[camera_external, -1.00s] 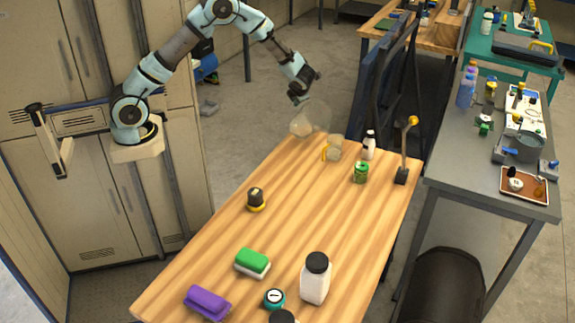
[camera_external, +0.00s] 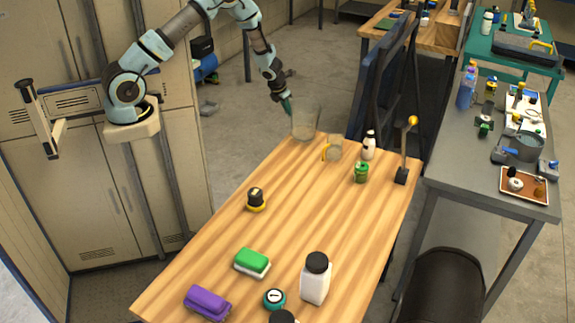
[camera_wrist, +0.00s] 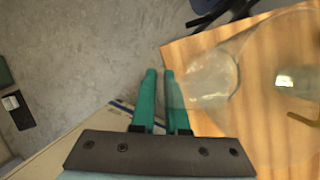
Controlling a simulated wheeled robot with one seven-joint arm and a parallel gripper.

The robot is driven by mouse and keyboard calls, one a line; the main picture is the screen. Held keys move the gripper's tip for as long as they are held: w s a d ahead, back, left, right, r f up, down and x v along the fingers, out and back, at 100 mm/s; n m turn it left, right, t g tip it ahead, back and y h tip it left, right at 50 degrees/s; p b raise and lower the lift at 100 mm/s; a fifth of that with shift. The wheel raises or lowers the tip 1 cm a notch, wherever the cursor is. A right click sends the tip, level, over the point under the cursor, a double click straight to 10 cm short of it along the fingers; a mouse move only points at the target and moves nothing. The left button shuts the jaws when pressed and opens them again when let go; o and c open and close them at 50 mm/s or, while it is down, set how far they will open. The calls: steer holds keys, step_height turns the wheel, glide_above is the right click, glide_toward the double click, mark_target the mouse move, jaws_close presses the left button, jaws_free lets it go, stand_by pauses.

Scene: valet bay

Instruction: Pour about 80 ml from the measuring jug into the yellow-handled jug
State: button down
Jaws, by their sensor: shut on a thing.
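The measuring jug (camera_external: 305,123) is clear and looks close to upright at the far left end of the wooden table. I cannot tell whether its base touches the table. My gripper (camera_external: 288,108) is shut on its left side. In the wrist view the fingers (camera_wrist: 167,102) are close together, with the clear wall of the measuring jug (camera_wrist: 208,78) just right of them. The yellow-handled jug (camera_external: 335,148) is small and clear and stands upright on the table, right of the measuring jug, its yellow handle facing left. The liquid levels in both are too faint to read.
A white bottle with a dark cap (camera_external: 369,146) and a green can (camera_external: 361,172) stand right of the yellow-handled jug. A dark-based tool with a yellow top (camera_external: 402,176) stands at the right edge. The table's middle (camera_external: 310,205) is clear.

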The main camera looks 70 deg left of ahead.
steer(key=shift+a+f+t+h+p, duration=0.25)
steer(key=shift+f+h+p, duration=0.2)
steer(key=shift+p, duration=0.8)
steer(key=shift+f, duration=0.15)
steer(key=shift+d, duration=0.1)
stand_by(0.3)
